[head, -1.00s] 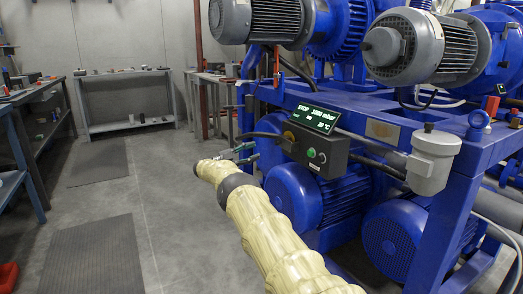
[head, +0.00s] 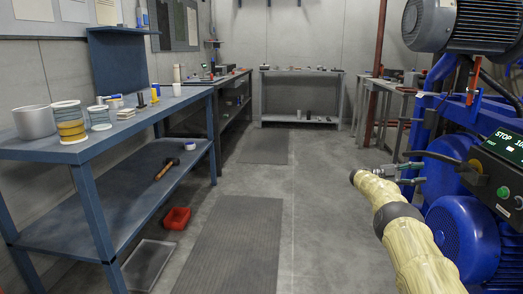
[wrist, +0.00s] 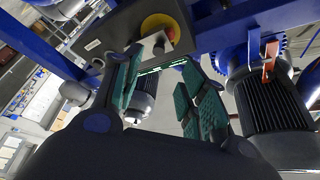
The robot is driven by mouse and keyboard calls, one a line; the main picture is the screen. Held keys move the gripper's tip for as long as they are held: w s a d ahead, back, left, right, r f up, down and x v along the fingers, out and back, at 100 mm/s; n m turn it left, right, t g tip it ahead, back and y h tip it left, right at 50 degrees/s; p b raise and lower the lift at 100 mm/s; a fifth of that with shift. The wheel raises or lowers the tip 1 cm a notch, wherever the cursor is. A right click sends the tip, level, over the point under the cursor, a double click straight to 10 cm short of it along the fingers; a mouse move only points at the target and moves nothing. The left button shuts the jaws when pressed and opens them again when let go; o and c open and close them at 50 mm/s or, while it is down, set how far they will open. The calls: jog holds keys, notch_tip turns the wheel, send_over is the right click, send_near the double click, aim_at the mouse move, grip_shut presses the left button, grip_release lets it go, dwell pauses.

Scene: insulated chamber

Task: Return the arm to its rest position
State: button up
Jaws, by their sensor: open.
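My arm, in a pale yellow cover (head: 420,240), reaches forward from the lower right of the head view. My gripper (head: 412,172) is at its far end, left of the control box on the blue machine. In the wrist view my gripper (wrist: 160,75) has its two green-padded fingers spread apart, with nothing held between them. The dark control box (wrist: 130,30) with a yellow and red knob (wrist: 160,27) shows beyond the fingers. In the head view the box (head: 490,178) has a green button and a lit display, cut off by the right edge.
The blue pump machine (head: 460,225) stands close on the right of my arm. A blue workbench (head: 150,112) with spools and a can runs along the left. The matted aisle (head: 232,240) between is clear.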

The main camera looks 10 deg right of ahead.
jog(key=w+a+f+n+t+h, duration=0.1)
jog(key=w+a+f+n+t, duration=0.5)
jog(key=a+f+n+t, duration=0.4)
jog(key=w+a+f+n+t+h, duration=0.1)
jog(key=w+a+f+n+t, duration=0.4)
jog(key=a+f+n+t, duration=0.6)
jog(key=s+a+f+n+t+y, duration=0.35)
jog(key=a+f+y, duration=0.5)
jog(key=f, duration=0.65)
jog(key=s+a+f+n+g+y, duration=0.1)
jog(key=s+a+f+n+y, duration=0.2)
jog(key=s+a+f, duration=0.6)
jog(key=s+a+f+n+g+y, duration=0.25)
jog(key=s+a+f, duration=0.35)
jog(key=s, duration=0.6)
jog(key=s+a+r+n+g+y, duration=0.1)
jog(key=s+a+g+y, duration=0.2)
jog(key=s, duration=1.1)
jog(key=s+a+r+n+g, duration=0.25)
jog(key=s+a, duration=0.25)
jog(key=s, duration=0.8)
jog(key=s+a+r+n+g+y, duration=0.1)
jog(key=s+a+g+y, duration=0.2)
jog(key=s, duration=1.1)
notch_tip(320, 180, up, 35)
jog(key=p, duration=3.5)
jog(key=shift+a+h, duration=0.4)
jog(key=shift+a, duration=0.05)
